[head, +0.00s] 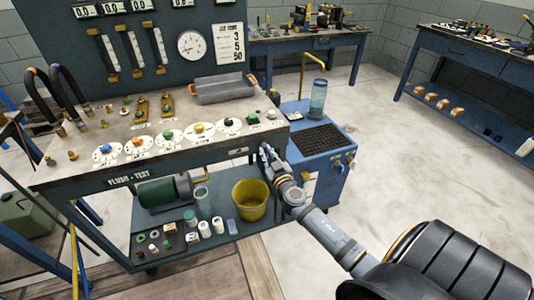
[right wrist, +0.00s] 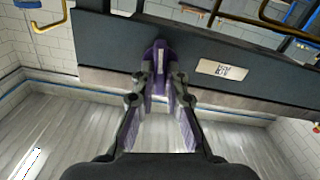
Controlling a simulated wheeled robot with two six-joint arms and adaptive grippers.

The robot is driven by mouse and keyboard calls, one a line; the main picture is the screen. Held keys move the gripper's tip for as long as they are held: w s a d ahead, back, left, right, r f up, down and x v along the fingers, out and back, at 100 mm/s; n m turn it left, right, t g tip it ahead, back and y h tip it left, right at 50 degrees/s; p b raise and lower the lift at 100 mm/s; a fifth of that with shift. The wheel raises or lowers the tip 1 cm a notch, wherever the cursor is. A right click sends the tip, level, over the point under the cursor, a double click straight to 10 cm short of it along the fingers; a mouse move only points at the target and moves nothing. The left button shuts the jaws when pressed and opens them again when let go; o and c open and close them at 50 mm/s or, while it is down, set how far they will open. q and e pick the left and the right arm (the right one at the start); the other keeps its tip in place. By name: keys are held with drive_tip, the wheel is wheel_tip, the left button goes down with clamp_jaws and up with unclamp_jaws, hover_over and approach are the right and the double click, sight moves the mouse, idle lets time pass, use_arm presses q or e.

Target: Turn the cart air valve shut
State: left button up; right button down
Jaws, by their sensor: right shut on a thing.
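My right gripper (head: 266,152) reaches to the right end of the flush-test bench, beside its front corner. In the right wrist view its purple-padded fingers (right wrist: 160,62) come together against a dark panel (right wrist: 112,50). My left gripper is not in view.
The flush-test bench (head: 75,162) carries several coloured knobs and a grey tray (head: 225,88). A yellow bucket (head: 249,200) stands on its lower shelf, close to my right arm. A blue cart (head: 325,185) stands just right. Open floor (head: 430,170) lies further right.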

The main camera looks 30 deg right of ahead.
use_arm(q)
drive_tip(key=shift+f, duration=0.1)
use_arm(e)
drive_tip(key=shift+n, duration=0.3)
drive_tip(key=n+b, duration=0.1)
drive_tip(key=n, duration=0.3)
drive_tip(key=shift+a+n, duration=0.15)
drive_tip(key=shift+n, duration=0.15)
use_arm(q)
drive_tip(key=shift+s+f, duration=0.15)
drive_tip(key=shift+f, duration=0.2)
use_arm(e)
drive_tip(key=n, duration=1)
drive_tip(key=shift+w+a+f, duration=0.1)
drive_tip(key=shift+f, duration=0.1)
drive_tip(key=shift+n, duration=0.3)
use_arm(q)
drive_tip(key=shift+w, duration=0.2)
use_arm(e)
drive_tip(key=c, duration=1.4)
unclamp_jaws()
drive_tip(key=shift+f, duration=0.1)
